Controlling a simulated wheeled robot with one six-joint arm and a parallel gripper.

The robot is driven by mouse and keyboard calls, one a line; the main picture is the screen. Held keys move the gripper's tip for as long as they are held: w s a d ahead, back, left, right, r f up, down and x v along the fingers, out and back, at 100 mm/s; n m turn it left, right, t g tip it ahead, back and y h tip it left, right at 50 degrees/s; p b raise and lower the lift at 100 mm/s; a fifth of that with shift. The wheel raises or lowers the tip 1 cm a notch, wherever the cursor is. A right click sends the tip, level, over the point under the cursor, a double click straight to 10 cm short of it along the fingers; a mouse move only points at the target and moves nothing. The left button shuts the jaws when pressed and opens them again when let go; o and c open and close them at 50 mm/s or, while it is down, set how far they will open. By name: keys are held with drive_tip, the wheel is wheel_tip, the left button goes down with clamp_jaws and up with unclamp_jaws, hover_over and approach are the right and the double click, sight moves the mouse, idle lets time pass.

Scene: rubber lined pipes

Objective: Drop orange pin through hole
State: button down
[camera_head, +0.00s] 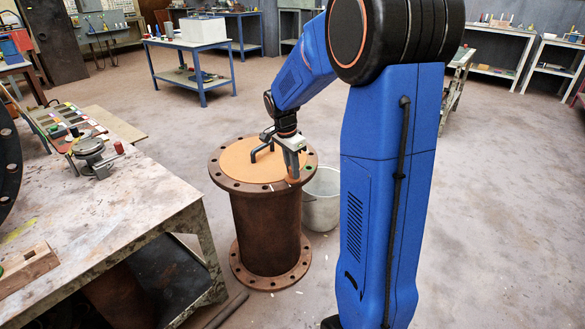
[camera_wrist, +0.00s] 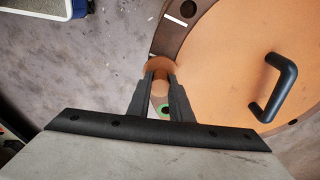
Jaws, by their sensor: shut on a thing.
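A rust-brown flanged pipe (camera_head: 268,235) stands upright on the floor, with an orange disc (camera_head: 248,162) on top. The disc also fills the right of the wrist view (camera_wrist: 225,75). Several holes ring its top flange. My gripper (camera_head: 292,170) is over the flange's right edge, pointing down. In the wrist view, my gripper (camera_wrist: 161,80) is shut on the orange pin (camera_wrist: 159,65), whose rounded end shows beyond the fingertips.
A black handle (camera_head: 261,150) rises from the disc, left of my gripper. A white bucket (camera_head: 321,200) stands on the floor right of the pipe. A workbench (camera_head: 120,215) with tools is at left. Open floor lies behind the pipe.

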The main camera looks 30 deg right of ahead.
drive_tip(key=shift+f, duration=0.3)
idle(0.5)
drive_tip(key=c, duration=1.5)
unclamp_jaws()
drive_tip(key=shift+r, duration=0.1)
drive_tip(key=a+r, duration=0.1)
drive_tip(key=r, duration=1)
drive_tip(key=a+r, duration=0.1)
drive_tip(key=r, duration=0.5)
drive_tip(key=shift+s+a, duration=0.1)
drive_tip(key=shift+a, duration=0.25)
drive_tip(key=s+a+n+t, duration=0.1)
drive_tip(key=s+a+n, duration=0.3)
drive_tip(key=s, duration=0.4)
drive_tip(key=s+a+n+t, duration=0.1)
drive_tip(key=s+a+n, duration=0.3)
drive_tip(key=s, duration=0.4)
drive_tip(key=s+a+f+n+t, duration=0.1)
drive_tip(key=s+f+n, duration=0.1)
drive_tip(key=s+n, duration=0.1)
drive_tip(key=s+a+f+n+y, duration=0.1)
drive_tip(key=s+a+f+n, duration=0.1)
drive_tip(key=s, duration=0.4)
drive_tip(key=s+a+f+n+t, duration=0.1)
drive_tip(key=s+a+f+n, duration=0.1)
drive_tip(key=s+f+n, duration=0.2)
drive_tip(key=shift+s+t+y, duration=0.3)
drive_tip(key=shift+s+y, duration=0.1)
drive_tip(key=shift+s, duration=0.1)
